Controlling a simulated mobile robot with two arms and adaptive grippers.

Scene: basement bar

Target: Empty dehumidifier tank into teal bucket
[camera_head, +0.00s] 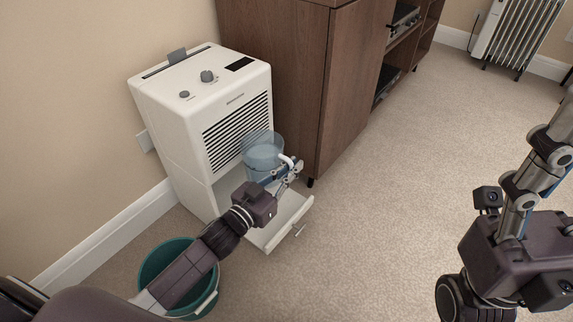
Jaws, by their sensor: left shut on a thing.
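The white dehumidifier (165,113) stands against the wall at the left, with its lower front flap (295,213) folded down and open. The clear bluish tank (262,150) is upright in front of the dehumidifier's lower front, above the flap. My left gripper (288,171) is shut on the tank at its near right side, by the white handle. The teal bucket (150,264) is on the floor at the lower left, partly hidden by my left arm. My right arm shows at the right edge; I cannot make out its fingertips.
A brown wooden cabinet (345,85) stands close to the right of the dehumidifier. A white oil radiator (518,35) is at the far upper right. The carpet (400,180) in the middle and right is clear. A white baseboard (105,235) runs along the left wall.

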